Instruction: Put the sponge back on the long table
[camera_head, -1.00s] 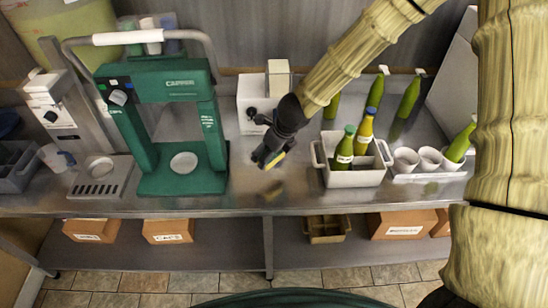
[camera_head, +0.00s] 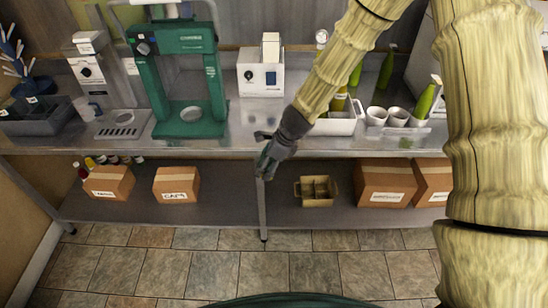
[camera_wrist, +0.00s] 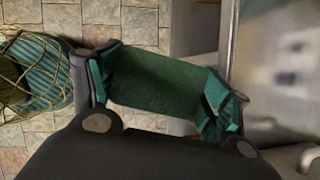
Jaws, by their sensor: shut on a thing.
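My gripper (camera_head: 270,155) is at the front edge of the long steel table (camera_head: 240,125). In the wrist view my gripper (camera_wrist: 163,90) is shut on the sponge (camera_wrist: 155,85), whose dark green face shows between the two fingers. Floor tiles show to the left of the sponge in that view, and the table's steel top (camera_wrist: 290,70) lies to the right. I cannot make out the sponge clearly in the head view, where the gripper hides most of it.
Bare steel lies left of the gripper. Cardboard boxes (camera_head: 385,182) and a small brown crate (camera_head: 316,190) sit on the lower shelf.

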